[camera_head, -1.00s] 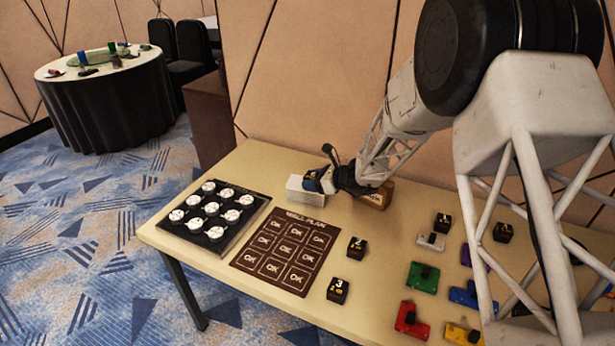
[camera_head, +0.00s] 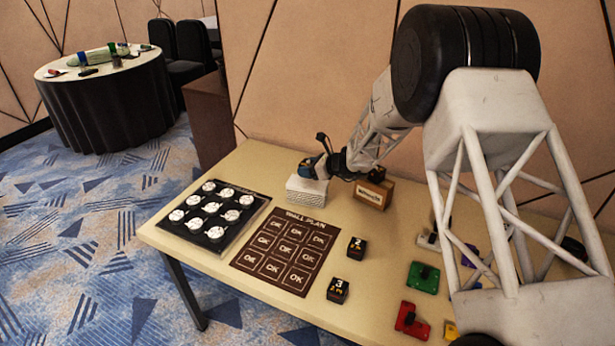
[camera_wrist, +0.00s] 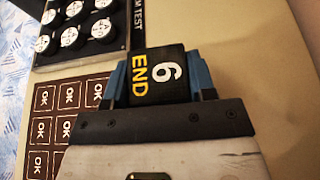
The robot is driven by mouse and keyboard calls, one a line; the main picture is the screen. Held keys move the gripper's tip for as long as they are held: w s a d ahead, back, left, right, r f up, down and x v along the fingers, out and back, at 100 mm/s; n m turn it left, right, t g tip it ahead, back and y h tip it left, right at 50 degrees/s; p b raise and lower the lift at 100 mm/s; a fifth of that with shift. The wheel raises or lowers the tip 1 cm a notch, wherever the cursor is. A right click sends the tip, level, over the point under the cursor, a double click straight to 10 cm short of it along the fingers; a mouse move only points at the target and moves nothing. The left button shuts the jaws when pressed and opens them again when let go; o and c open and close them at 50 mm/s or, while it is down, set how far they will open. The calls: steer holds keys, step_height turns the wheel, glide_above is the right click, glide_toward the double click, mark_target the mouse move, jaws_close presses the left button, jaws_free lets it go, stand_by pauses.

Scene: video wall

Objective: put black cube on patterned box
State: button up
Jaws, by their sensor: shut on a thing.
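My gripper (camera_head: 308,167) is shut on a black cube (camera_wrist: 155,77), which shows a white 6 and yellow END in the wrist view. The blue fingers sit on either side of it. In the head view, the gripper is at the top of a small white box with fine lines on its sides, the patterned box (camera_head: 306,193), near the back of the table. I cannot tell whether the cube touches the box top. The wrist view does not show the box.
A brown carton (camera_head: 372,196) with a dark thing on top stands right of the white box. A dial panel (camera_head: 213,213) and a brown OK mat (camera_head: 285,250) lie in front. Black cubes 2 (camera_head: 356,247) and 3 (camera_head: 338,290) and coloured blocks (camera_head: 423,278) are to the right.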

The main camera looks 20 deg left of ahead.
steer(key=shift+f, duration=1.75)
steer(key=shift+f, duration=0.1)
steer(key=o, duration=0.9)
steer(key=shift+o, duration=0.2)
steer(key=v, duration=1.2)
steer(key=shift+d, duration=0.1)
